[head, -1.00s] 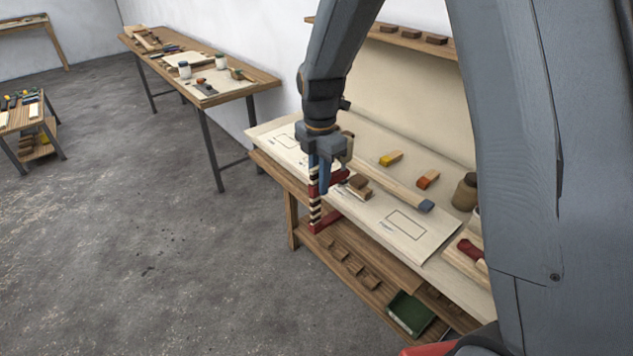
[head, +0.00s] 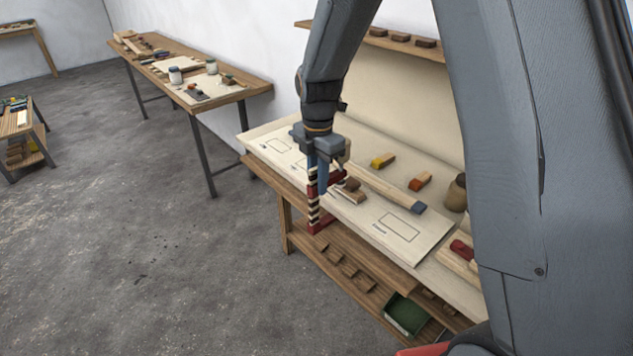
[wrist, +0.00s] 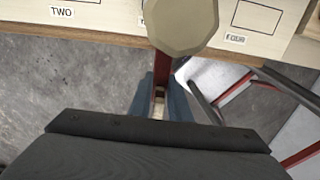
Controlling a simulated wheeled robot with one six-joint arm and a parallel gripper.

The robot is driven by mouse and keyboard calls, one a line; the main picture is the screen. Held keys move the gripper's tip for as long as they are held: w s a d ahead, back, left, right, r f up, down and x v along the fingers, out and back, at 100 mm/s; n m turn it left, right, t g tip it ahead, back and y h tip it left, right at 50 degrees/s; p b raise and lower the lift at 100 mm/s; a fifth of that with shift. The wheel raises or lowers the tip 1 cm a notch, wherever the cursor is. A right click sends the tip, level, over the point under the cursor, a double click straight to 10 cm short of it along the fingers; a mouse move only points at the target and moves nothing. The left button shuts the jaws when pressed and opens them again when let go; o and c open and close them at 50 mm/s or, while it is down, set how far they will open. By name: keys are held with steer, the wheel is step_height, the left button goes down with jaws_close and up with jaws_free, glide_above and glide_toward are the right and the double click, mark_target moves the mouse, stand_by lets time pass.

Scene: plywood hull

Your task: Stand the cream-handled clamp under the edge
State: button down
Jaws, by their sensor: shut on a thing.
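My gripper (head: 318,178) is shut on the clamp, which has a black-and-cream striped bar (head: 313,208) and red jaws. The bar hangs upright at the workbench's front edge. The upper red arm shows over the board, and the lower red arm (head: 321,226) is below the edge. In the wrist view the clamp's cream octagonal handle (wrist: 184,24) is large, near the bench edge, with my blue fingers (wrist: 161,102) on either side of the bar. I cannot tell whether the jaws touch the bench.
The plywood board (head: 430,238) has printed outlines; labels TWO and FOUR show in the wrist view. A lower shelf (head: 335,255) holds several blocks and a green bin (head: 405,314).

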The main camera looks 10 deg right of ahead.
mark_target(331, 176)
steer(key=shift+w+d, duration=0.65)
steer(key=shift+d, duration=0.3)
steer(key=shift+w+d, duration=0.65)
steer(key=shift+d, duration=0.3)
steer(key=c, duration=1.6)
jaws_free()
steer(key=shift+o, duration=0.2)
